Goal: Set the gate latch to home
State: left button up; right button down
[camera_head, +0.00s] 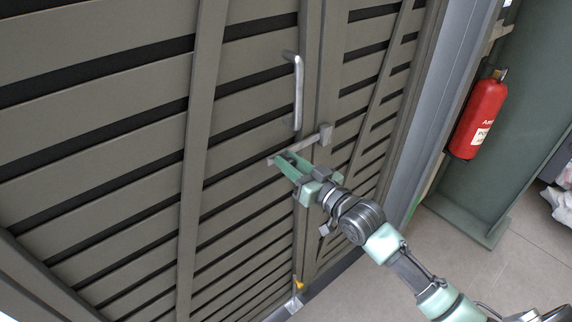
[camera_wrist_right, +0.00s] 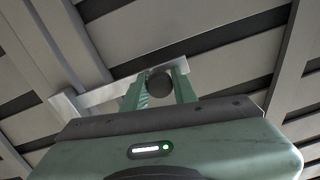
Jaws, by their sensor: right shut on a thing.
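The gate (camera_head: 130,130) is made of grey-brown slatted panels with a vertical seam between two leaves. The gate latch (camera_head: 308,143) is a light metal bar lying across the seam, tilted up to the right, with its right end at a small block on the right leaf. My right gripper (camera_head: 284,161) is at the bar's left end. In the right wrist view its fingers (camera_wrist_right: 158,84) are shut on a dark round knob (camera_wrist_right: 160,83) of the latch, and the pale bar (camera_wrist_right: 92,97) runs off to the left. My left gripper is in neither view.
A metal pull handle (camera_head: 298,92) stands out above the latch. A small yellow-topped fitting (camera_head: 298,287) is low on the seam. A red fire extinguisher (camera_head: 480,115) hangs beside a green panel (camera_head: 520,120) at the right. The floor (camera_head: 480,265) at the lower right is clear.

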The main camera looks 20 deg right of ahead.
jog(key=c, duration=1.1)
grip_release()
jog(key=b+v, duration=0.1)
jog(key=v, duration=0.6)
jog(key=shift+s+b, duration=0.35)
jog(key=shift+b, duration=0.05)
